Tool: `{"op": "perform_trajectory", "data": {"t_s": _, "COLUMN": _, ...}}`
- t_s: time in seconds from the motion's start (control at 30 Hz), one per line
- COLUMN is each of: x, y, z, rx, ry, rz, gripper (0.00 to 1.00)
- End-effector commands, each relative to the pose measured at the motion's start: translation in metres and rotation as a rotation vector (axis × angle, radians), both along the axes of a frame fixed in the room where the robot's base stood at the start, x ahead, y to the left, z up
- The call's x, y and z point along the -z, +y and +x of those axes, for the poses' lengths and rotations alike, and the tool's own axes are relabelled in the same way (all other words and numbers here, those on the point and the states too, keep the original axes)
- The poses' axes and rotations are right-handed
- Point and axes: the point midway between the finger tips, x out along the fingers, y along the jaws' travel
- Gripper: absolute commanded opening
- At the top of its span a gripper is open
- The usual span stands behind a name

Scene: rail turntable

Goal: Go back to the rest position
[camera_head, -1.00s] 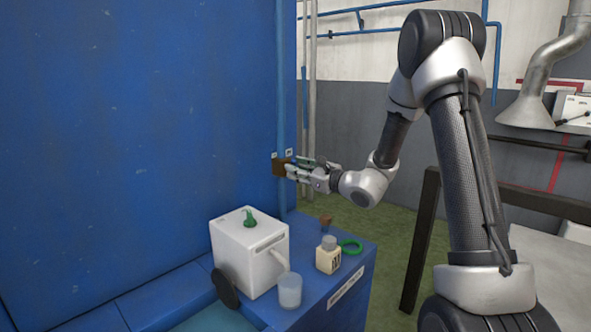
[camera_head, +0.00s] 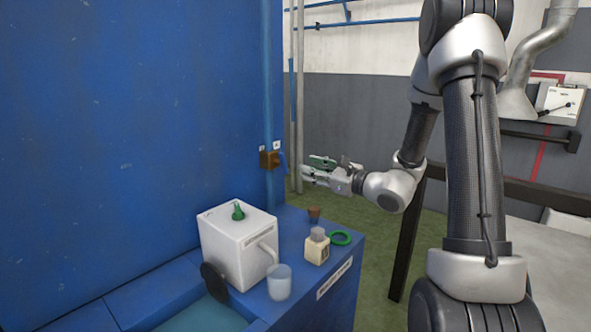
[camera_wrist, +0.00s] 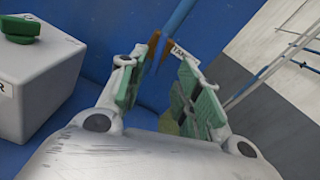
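My gripper (camera_head: 308,170) is at the right of the blue wall in the head view, raised above the level of the blue counter. In the wrist view my gripper (camera_wrist: 155,85) shows two fingers with green pads, spread apart with nothing between them. A brown valve body (camera_head: 270,159) with a blue lever (camera_head: 283,162) sits on the blue vertical pipe. The fingertips are to its right, with a gap between. In the wrist view the brown part (camera_wrist: 153,45) shows beyond the fingers, partly hidden.
A white box (camera_head: 235,245) with a green knob, a clear cup (camera_head: 279,283), a small bottle (camera_head: 317,246), a green ring (camera_head: 341,238) and a brown stopper (camera_head: 314,214) stand on the blue counter (camera_head: 345,270). A dark post and rail (camera_head: 408,235) stand near my arm.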

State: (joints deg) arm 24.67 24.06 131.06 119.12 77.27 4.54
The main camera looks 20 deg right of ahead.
Motion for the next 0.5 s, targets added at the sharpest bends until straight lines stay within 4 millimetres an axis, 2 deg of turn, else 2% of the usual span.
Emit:
{"op": "perform_trajectory", "data": {"t_s": 0.17, "x": 0.01, "y": 0.004, "z": -0.006, "rx": -0.03, "ry": 0.021, "rz": -0.036, "gripper": 0.34}}
{"op": "perform_trajectory", "data": {"t_s": 0.27, "x": 0.035, "y": 0.019, "z": -0.036, "rx": -0.151, "ry": 0.074, "rz": -0.117, "gripper": 0.34}}
{"op": "perform_trajectory", "data": {"t_s": 0.3, "x": 0.048, "y": 0.026, "z": -0.055, "rx": -0.223, "ry": 0.103, "rz": -0.164, "gripper": 0.34}}
{"op": "perform_trajectory", "data": {"t_s": 0.37, "x": 0.061, "y": 0.035, "z": -0.091, "rx": -0.352, "ry": 0.129, "rz": -0.261, "gripper": 0.34}}
{"op": "perform_trajectory", "data": {"t_s": 0.43, "x": 0.069, "y": 0.041, "z": -0.138, "rx": -0.52, "ry": 0.135, "rz": -0.402, "gripper": 0.34}}
{"op": "perform_trajectory", "data": {"t_s": 0.5, "x": 0.074, "y": 0.039, "z": -0.184, "rx": -0.692, "ry": 0.124, "rz": -0.566, "gripper": 0.34}}
